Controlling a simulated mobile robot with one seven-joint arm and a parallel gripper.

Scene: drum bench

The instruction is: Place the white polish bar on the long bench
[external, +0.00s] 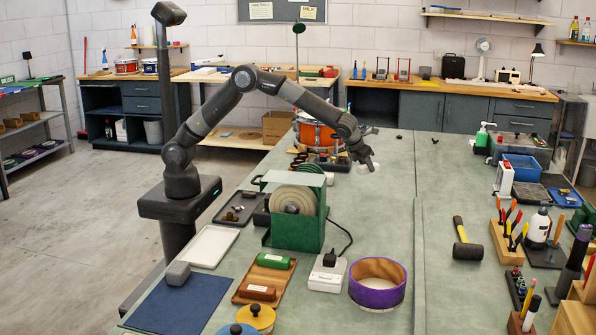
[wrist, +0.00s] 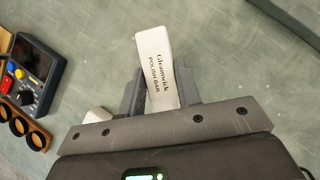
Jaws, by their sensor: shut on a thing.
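The white polish bar (wrist: 156,65), printed "Gleamwick Polish Bar", is between the two fingers of my gripper (wrist: 162,88) in the wrist view. My gripper is shut on it, and the bar's far end sticks out past the fingertips. In the external view my gripper (external: 366,162) is over the far middle part of the large bench with a grey-green top (external: 385,215). The bar is too small there to make out clearly. I cannot tell whether it touches the bench top.
A small pale block (wrist: 98,115) lies left of my gripper, partly hidden. A green buffing machine (external: 295,210) stands nearer the camera. The bench right of my gripper is mostly clear.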

